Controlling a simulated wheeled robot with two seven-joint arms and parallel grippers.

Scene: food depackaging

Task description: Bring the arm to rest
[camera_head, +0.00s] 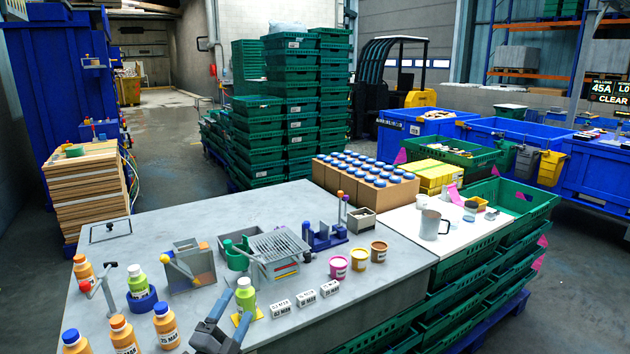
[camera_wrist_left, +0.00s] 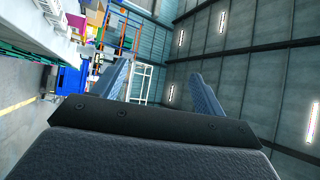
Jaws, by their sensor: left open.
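My left gripper (camera_head: 222,318) shows at the bottom of the head view, at the table's front edge, with its two grey-blue fingers apart and nothing between them. In the left wrist view the gripper (camera_wrist_left: 160,85) is open and empty too, its fingers spread against a background of wall and ceiling lights. A green-yellow bottle (camera_head: 245,297) stands just beyond the fingers in the head view; I cannot tell the exact gap. An orange bottle with a blue cap (camera_head: 166,326) stands to the left of the gripper. My right gripper is not in view.
The grey table (camera_head: 150,233) holds several bottles on the left, a wire rack (camera_head: 277,247), small label blocks (camera_head: 306,298) and open cups (camera_head: 338,267). A metal mug (camera_head: 431,225) stands on a white board at right. Green crates (camera_head: 470,265) flank the table's right side.

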